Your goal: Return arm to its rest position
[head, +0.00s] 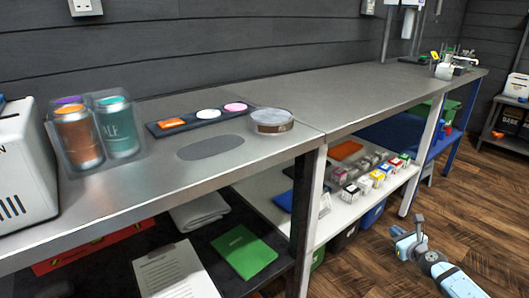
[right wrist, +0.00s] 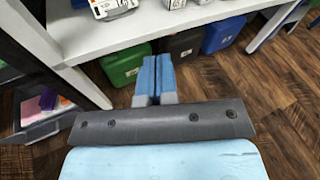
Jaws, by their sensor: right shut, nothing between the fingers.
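My right gripper (head: 398,232) is low at the lower right of the head view, out over the wooden floor and to the right of the benches. In the right wrist view its two blue fingers (right wrist: 155,76) are together with nothing between them. They point toward the area under a white shelf (right wrist: 190,22), apart from the bins there. My left gripper is not in view.
The steel bench (head: 330,105) runs along the wall, with a lower shelf (head: 350,205) holding several small boxes. A green bin (right wrist: 118,62) and a blue bin (right wrist: 222,34) stand below. Wooden floor (head: 470,190) is open on the right.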

